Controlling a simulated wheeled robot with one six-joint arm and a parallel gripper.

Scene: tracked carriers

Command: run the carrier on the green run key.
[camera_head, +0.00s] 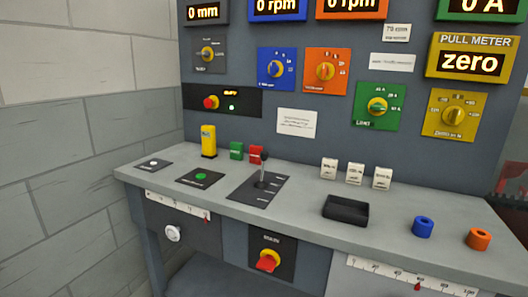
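A round green key (201,176) sits on a dark plate on the left part of the grey bench top. A white round key (154,162) on its own dark plate is left of it. A lever (262,175) stands upright in a slotted dark plate to its right. A white scale with a red pointer (206,218) is on the bench front below the green key. Another scale with a red pointer (418,286) is at the lower right. I cannot tell which part is the carrier. My gripper is not in view.
A yellow block (208,141), green block (236,150) and red block (256,154) stand behind the keys. A black tray (346,210), blue ring (423,227) and orange ring (478,239) are on the right. The back panel (230,70) holds dials and displays. A red-handled switch (268,261) is below.

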